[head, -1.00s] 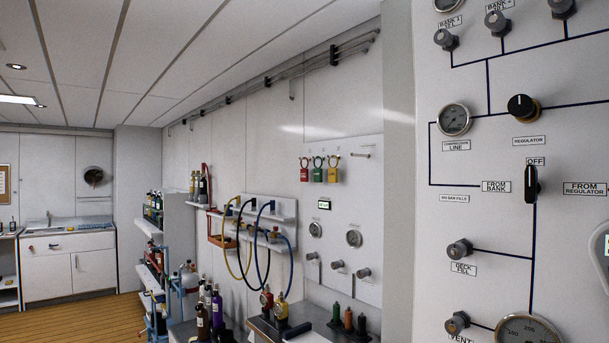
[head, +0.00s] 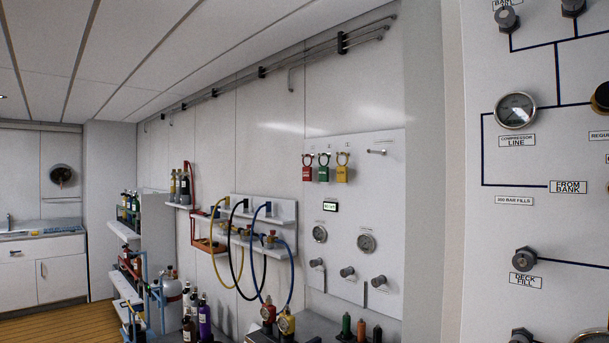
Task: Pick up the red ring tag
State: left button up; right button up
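The red ring tag (head: 308,173) hangs at the upper left of a white wall panel (head: 390,230). Its ring is at the top and its red body hangs below. A green tag (head: 323,173) and a yellow tag (head: 342,173) hang in a row to its right. Neither of my grippers shows in the head view.
Below the tags are a small display (head: 330,207), gauges (head: 366,243) and valve knobs. Hoses loop from a shelf (head: 265,209) to the left. Bottles and cylinders stand below. A large panel (head: 520,226) with a gauge and knobs fills the right. Wooden floor shows at lower left.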

aim_at(306, 170)
jog(key=i+j, duration=0.2)
jog(key=j, duration=0.15)
jog(key=i+j+z, duration=0.15)
jog(key=j, duration=0.15)
jog(key=i+j, duration=0.15)
jog(key=j, duration=0.2)
jog(key=i+j+z, duration=0.15)
jog(key=j, duration=0.2)
jog(key=i+j, duration=0.15)
jog(key=j, duration=0.25)
jog(key=i+j+z, duration=0.1)
jog(key=j, duration=0.25)
jog(key=i+j+z, duration=0.1)
jog(key=j, duration=0.3)
jog(key=i+j, duration=0.2)
jog(key=j, duration=0.2)
jog(key=z, duration=0.05)
